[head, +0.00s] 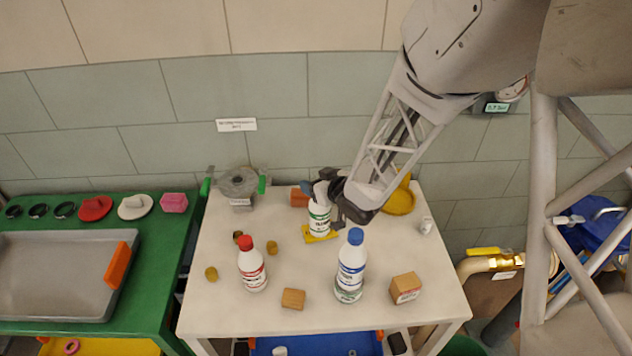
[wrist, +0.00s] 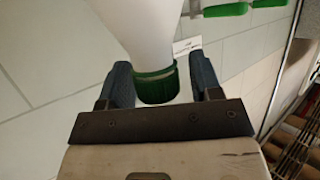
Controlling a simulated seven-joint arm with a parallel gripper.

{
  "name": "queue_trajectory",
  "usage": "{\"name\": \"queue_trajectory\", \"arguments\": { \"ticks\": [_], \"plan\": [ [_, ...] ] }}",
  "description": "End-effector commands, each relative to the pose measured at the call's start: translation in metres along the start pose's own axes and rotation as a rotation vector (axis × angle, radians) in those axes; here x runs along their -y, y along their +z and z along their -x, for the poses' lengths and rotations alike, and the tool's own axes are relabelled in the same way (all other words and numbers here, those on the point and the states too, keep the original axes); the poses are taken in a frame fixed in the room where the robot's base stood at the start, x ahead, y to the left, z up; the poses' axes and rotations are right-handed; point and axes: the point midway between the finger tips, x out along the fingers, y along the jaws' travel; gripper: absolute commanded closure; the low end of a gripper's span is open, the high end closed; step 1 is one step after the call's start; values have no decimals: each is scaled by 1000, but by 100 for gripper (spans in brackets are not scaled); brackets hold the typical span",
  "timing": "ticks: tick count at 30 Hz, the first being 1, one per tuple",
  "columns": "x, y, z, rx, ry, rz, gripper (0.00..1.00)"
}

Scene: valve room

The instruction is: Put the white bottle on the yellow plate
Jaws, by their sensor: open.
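A white bottle with a green label (head: 319,222) stands upright on a small yellow square plate (head: 332,236) towards the back of the white table. My gripper (head: 324,190) is at the top of this bottle and hides its cap in the head view. In the wrist view the white bottle (wrist: 148,25) has a green cap, which lies between the two blue fingers of my gripper (wrist: 163,72). The fingers are open, with a gap showing on the right of the cap; contact on the left is unclear.
A red-capped bottle (head: 252,268) and a taller blue-capped bottle (head: 350,268) stand in front. Wooden blocks (head: 293,299) (head: 405,288) lie near the front edge. A round yellow object (head: 399,201) is partly behind my arm. A green bench (head: 150,225) is at left.

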Motion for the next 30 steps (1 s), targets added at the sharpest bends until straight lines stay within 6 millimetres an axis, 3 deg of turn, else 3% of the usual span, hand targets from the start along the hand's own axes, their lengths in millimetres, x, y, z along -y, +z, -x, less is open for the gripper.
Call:
{"name": "queue_trajectory", "arguments": {
  "ticks": [11, 30],
  "plan": [
    [0, -12, 10, -1, 0, 1, 41],
    [0, -12, 83, -1, 1, 1, 41]
  ]
}}
